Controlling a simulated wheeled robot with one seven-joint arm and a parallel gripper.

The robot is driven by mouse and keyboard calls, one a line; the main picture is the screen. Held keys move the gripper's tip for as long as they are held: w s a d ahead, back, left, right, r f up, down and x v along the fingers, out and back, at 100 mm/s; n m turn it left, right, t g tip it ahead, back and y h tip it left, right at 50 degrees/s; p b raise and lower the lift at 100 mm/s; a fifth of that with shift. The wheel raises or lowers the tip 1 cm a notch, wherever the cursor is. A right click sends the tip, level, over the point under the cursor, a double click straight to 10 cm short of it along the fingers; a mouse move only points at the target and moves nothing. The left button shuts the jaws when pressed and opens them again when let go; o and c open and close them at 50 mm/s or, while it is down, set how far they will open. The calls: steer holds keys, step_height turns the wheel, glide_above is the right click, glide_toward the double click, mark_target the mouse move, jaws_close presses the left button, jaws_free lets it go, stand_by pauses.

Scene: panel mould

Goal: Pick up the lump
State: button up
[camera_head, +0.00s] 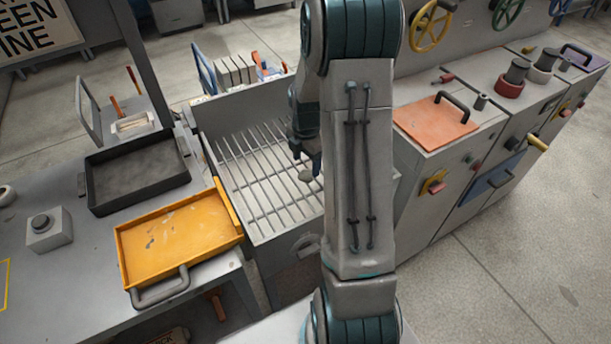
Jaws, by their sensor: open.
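A small grey-brown lump (305,175) lies on the bars of a metal grate (252,186) in the middle of the view. My gripper (307,160) is just above and beside the lump, pointing down, with its jaws open. My arm hides the right part of the grate and some of the gripper. I cannot tell whether the fingertips touch the lump.
A yellow tray (180,238) with a handle and a dark tray (138,172) sit on the bench at left. A grey box with a knob (48,228) is further left. Cabinets with an orange panel (436,124) stand at right. The grate's left part is clear.

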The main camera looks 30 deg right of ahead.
mark_target(306, 172)
steer(key=shift+s+a+f+p, duration=0.15)
steer(key=shift+f+p, duration=0.6)
steer(key=shift+f, duration=1.85)
steer(key=c, duration=1.1)
